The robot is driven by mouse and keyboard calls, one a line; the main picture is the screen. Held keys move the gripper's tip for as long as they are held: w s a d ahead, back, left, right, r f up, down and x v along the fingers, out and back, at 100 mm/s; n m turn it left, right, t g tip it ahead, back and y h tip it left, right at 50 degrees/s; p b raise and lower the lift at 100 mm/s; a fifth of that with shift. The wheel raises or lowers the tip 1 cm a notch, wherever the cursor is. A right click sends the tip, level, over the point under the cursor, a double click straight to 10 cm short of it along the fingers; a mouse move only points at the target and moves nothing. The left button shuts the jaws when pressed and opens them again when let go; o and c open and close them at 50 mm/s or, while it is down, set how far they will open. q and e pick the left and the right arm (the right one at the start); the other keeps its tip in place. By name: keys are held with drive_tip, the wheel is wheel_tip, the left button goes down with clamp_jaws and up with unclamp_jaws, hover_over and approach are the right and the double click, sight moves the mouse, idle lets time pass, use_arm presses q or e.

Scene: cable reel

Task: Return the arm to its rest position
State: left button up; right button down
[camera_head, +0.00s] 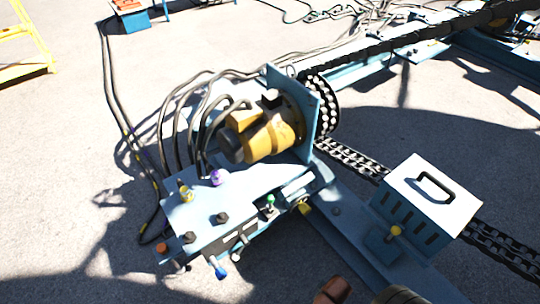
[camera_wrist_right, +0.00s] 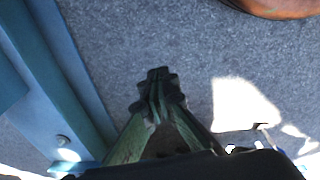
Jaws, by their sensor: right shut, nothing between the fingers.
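My right gripper (camera_wrist_right: 158,85) shows in the right wrist view. Its fingers are together with nothing between them. It points over bare grey ground, to the right of a blue steel beam (camera_wrist_right: 75,75), and appears apart from it. I cannot make out the right gripper in the head view. My left gripper is in neither view. The head view shows the blue cable reel machine with a yellow motor (camera_head: 268,136), black hoses and a control block (camera_head: 205,215) with several coloured knobs.
A blue-white box with a black handle (camera_head: 425,200) stands on the right beside a heavy chain (camera_head: 350,158). A brown rounded thing (camera_head: 332,291) is at the bottom edge; I cannot tell what it is. A yellow frame (camera_head: 25,70) stands far left. Open ground (camera_head: 70,130) lies left.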

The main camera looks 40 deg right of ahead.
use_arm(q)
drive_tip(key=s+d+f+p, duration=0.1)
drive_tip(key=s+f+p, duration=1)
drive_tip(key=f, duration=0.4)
use_arm(e)
drive_tip(key=s+a+f+b, duration=0.1)
drive_tip(key=s+f, duration=1.1)
drive_tip(key=f, duration=0.3)
use_arm(q)
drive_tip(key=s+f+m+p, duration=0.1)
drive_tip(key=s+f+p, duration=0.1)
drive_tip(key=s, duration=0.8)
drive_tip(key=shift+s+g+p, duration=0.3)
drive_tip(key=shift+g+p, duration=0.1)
drive_tip(key=shift+p, duration=0.15)
use_arm(e)
drive_tip(key=s+f+n, duration=0.1)
drive_tip(key=s+f, duration=0.1)
drive_tip(key=s, duration=0.7)
drive_tip(key=shift+s+g+y, duration=0.3)
drive_tip(key=shift+g, duration=0.1)
